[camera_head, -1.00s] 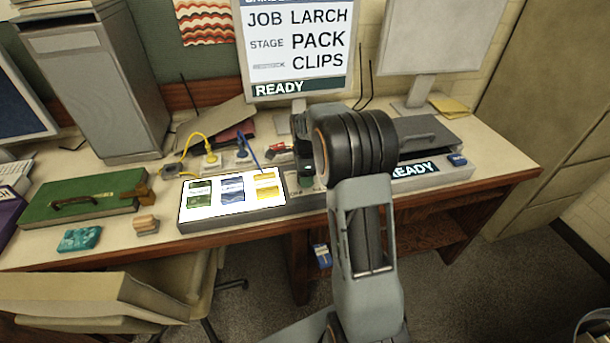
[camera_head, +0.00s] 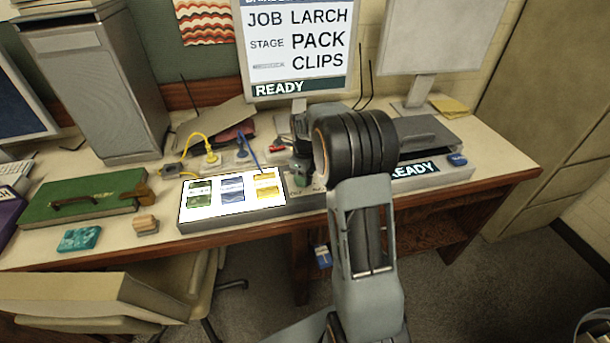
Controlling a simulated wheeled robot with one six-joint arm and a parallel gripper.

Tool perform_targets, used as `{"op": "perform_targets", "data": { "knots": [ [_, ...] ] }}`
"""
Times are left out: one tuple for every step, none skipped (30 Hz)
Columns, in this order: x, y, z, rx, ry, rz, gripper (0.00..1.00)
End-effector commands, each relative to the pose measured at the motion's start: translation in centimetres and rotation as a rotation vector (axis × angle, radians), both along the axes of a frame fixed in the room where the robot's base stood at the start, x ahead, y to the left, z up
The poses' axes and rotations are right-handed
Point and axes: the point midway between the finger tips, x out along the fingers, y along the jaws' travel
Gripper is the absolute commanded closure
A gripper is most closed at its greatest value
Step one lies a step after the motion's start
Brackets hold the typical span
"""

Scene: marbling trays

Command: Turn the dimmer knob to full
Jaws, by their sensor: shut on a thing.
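The lit light panel (camera_head: 232,210) lies at the desk's front edge, with green, blue and yellow sample cards on its bright white face. A small control strip (camera_head: 318,184) adjoins its right end. My gripper (camera_head: 299,177) points down at this strip, just right of the lit face, and is shut on what appears to be the dimmer knob. The knob is mostly hidden by the gripper and my arm, so its angle cannot be read.
A monitor (camera_head: 297,50) reads JOB LARCH, STAGE PACK CLIPS, READY. A yellow-corded plug (camera_head: 211,157) and a blue-corded plug (camera_head: 242,152) stand behind the panel. A green case (camera_head: 80,195) and a wooden block (camera_head: 146,224) lie left. A grey device (camera_head: 425,170) stands right.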

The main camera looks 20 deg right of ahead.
Motion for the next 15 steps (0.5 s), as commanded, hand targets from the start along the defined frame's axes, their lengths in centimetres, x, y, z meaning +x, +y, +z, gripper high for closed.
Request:
{"op": "perform_targets", "data": {
  "knots": [
    [0.01, 0.0, 0.04, 0.0, -0.001, -0.005, 0.73],
    [0.01, 0.0, 0.04, 0.0, -0.001, -0.008, 0.73],
    [0.01, 0.0, 0.04, 0.0, -0.001, -0.01, 0.73],
    [0.01, 0.0, 0.04, 0.0, -0.001, -0.011, 0.73],
    [0.01, 0.0, 0.04, 0.0, -0.001, -0.012, 0.73],
    [0.01, 0.0, 0.04, 0.0, -0.001, -0.013, 0.73],
    [0.01, 0.0, 0.04, 0.0, -0.001, -0.013, 0.73],
    [0.01, 0.0, 0.04, 0.0, -0.001, -0.013, 0.73],
    [0.02, -0.01, 0.04, 0.0, -0.001, -0.013, 0.73],
    [0.02, -0.01, 0.04, 0.0, -0.001, -0.013, 0.73],
    [0.01, 0.0, 0.04, 0.0, -0.001, -0.013, 0.73],
    [0.02, -0.01, 0.04, 0.0, -0.001, -0.013, 0.73],
    [0.02, -0.01, 0.04, 0.0, -0.001, -0.013, 0.73],
    [0.02, -0.01, 0.04, 0.0, -0.001, -0.013, 0.73],
    [0.02, -0.01, 0.04, 0.0, -0.001, -0.013, 0.48]
  ]
}}
